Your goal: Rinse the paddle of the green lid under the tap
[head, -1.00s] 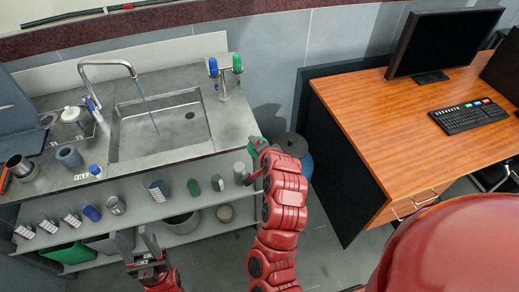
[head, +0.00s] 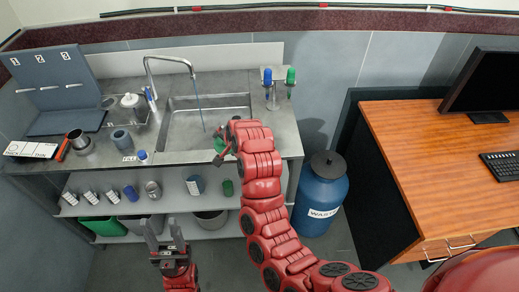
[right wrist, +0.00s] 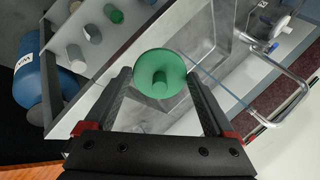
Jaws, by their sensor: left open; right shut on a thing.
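My right gripper (head: 222,149) is shut on the green lid (right wrist: 172,66), which is a round disc with a short knob facing the right wrist camera. In the head view the lid (head: 219,145) is a small green patch at the sink's right part, mostly hidden by the gripper. Its paddle is hidden. The tap (head: 165,60) runs a thin stream of water (head: 199,103) into the sink (head: 178,140). The lid is to the right of the stream and looks apart from it. My left gripper (head: 164,234) is open and empty in front of the shelves.
A stand (head: 272,100) with a blue and a green piece is on the counter right of the sink. Cups and a small blue-capped bottle (head: 142,157) stand left of it. Shelves below hold several containers. A blue waste bin (head: 320,190) stands beside the wooden desk (head: 430,150).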

